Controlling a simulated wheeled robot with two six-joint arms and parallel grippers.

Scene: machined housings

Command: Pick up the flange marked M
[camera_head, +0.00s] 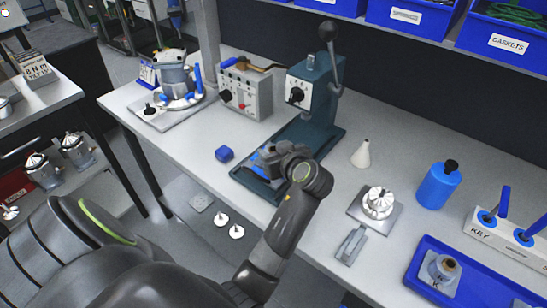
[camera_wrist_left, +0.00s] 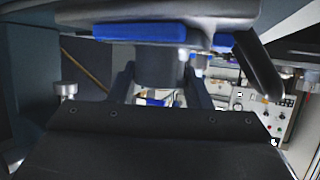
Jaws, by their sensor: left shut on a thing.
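My left arm reaches in from the lower left, and its gripper (camera_head: 267,158) is low over the base of the teal press, partly hidden by my wrist. In the left wrist view the gripper (camera_wrist_left: 160,88) is shut on a dark grey round part (camera_wrist_left: 155,66), which sits below a wide grey piece with blue patches. I cannot read a letter M on the held part or anywhere else. A grey flanged part (camera_head: 442,267) with a dark letter, seemingly K, stands in the blue tray (camera_head: 412,274) at the right. My right gripper is not in view.
The teal lever press (camera_head: 318,95) stands behind my gripper, beside a control box (camera_head: 246,90). Bare bench shows left of the press.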

